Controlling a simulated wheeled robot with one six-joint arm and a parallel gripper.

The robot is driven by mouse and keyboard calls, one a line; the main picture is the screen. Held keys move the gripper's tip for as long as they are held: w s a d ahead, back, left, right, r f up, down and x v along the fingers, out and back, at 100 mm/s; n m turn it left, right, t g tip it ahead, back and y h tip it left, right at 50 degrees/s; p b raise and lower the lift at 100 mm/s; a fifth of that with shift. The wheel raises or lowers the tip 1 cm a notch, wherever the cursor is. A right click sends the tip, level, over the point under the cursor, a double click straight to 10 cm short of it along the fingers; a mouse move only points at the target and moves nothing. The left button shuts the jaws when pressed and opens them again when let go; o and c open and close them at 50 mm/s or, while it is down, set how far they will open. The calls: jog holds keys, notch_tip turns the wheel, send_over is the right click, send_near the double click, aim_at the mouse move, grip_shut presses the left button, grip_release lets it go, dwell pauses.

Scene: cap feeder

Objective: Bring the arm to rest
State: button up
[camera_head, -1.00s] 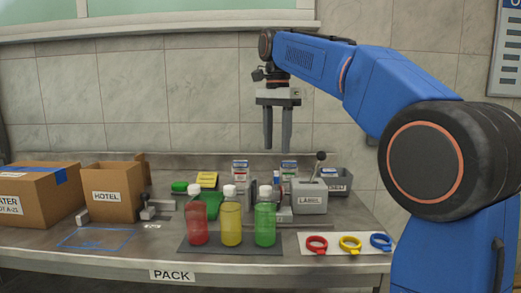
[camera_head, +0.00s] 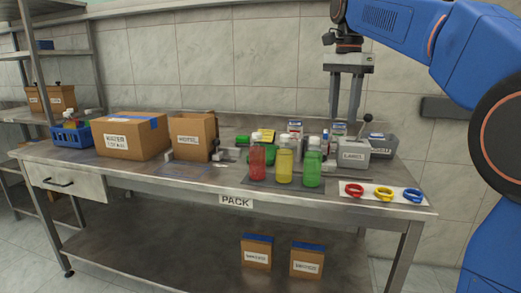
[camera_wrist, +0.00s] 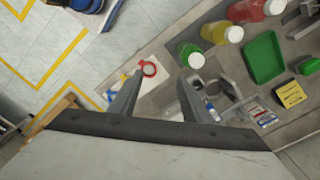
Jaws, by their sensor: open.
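My gripper (camera_head: 345,93) hangs pointing down above the back right part of the steel packing table (camera_head: 110,175), near the grey label box (camera_head: 352,153). Its two fingers are apart with nothing between them. In the wrist view the gripper (camera_wrist: 157,92) also shows open and empty over the table. My blue arm comes in from the upper right. Red (camera_head: 258,160), yellow (camera_head: 284,163) and green (camera_head: 313,166) bottles with white caps stand upright on a dark mat, below and left of the gripper.
Red (camera_head: 354,190), yellow (camera_head: 384,194) and blue (camera_head: 413,196) rings lie on a white board at the front right. Cardboard boxes (camera_head: 130,138) and (camera_head: 193,137) stand at the left, beside a blue crate (camera_head: 72,137). A green tray (camera_wrist: 264,57) lies behind the bottles. Two boxes sit on the lower shelf.

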jog(key=s+d+f+n+t, duration=0.2)
jog(key=s+f+n, duration=0.4)
jog(key=s+f, duration=0.9)
jog(key=s+d+f+n+t, duration=0.2)
jog(key=s+d+f+n, duration=0.3)
jog(key=s+f, duration=1)
notch_tip(320, 180, down, 4)
jog(key=shift+s+r+n+t, duration=0.1)
jog(key=shift+s+n+t, duration=0.3)
jog(key=shift+n, duration=0.2)
